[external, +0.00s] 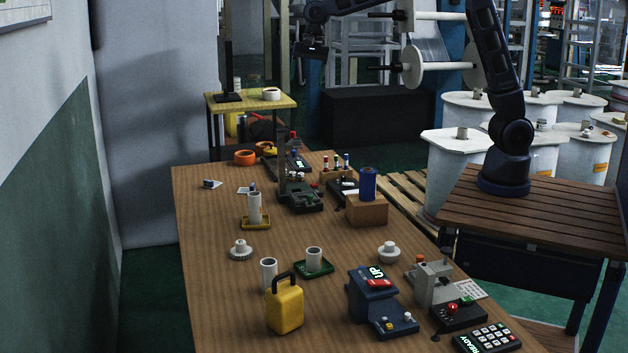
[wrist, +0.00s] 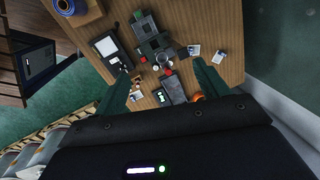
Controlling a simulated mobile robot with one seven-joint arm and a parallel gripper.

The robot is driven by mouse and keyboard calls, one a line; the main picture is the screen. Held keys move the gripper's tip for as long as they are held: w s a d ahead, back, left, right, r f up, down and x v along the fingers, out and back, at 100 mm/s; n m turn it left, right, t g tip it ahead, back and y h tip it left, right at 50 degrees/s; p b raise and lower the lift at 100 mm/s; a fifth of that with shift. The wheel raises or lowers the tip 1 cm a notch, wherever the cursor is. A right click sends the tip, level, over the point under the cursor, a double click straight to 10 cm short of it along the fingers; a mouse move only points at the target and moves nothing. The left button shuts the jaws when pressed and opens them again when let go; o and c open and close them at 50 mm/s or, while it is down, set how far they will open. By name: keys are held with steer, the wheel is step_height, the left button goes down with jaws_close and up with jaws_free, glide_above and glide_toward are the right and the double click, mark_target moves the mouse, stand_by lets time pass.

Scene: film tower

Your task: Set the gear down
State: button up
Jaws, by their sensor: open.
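One white gear (external: 240,250) lies flat on the wooden table near its left edge. Another white gear (external: 389,251) lies on the table further right, behind the blue device. My gripper (external: 312,50) is raised high above the far end of the table, well away from both gears. In the wrist view my gripper (wrist: 163,84) has its two green fingers spread wide, with nothing between them. The wrist view looks down on the table's far end, and I cannot make out a gear there.
A yellow canister (external: 284,304), a blue device (external: 372,300) and white cylinders on a green tray (external: 314,268) and a yellow tray (external: 256,223) stand on the table (external: 200,220). A blue spool sits on a wooden block (external: 367,211). Bare wood shows along the left side.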

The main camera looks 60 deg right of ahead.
steer(key=s+d+r+n+t, duration=0.1)
steer(key=s+d+r+n, duration=0.2)
steer(key=s+d, duration=0.75)
steer(key=s+d+r+n+t, duration=0.1)
steer(key=s+d+r+n, duration=0.25)
steer(key=s+d, duration=0.65)
steer(key=s+d+f+n, duration=0.2)
steer(key=s+d, duration=0.3)
steer(key=s, duration=0.5)
steer(key=s+d+f+n+t+h, duration=0.1)
steer(key=s+d+f, duration=0.4)
steer(key=s, duration=0.5)
steer(key=shift+n+h, duration=0.3)
steer(key=shift+n, duration=0.55)
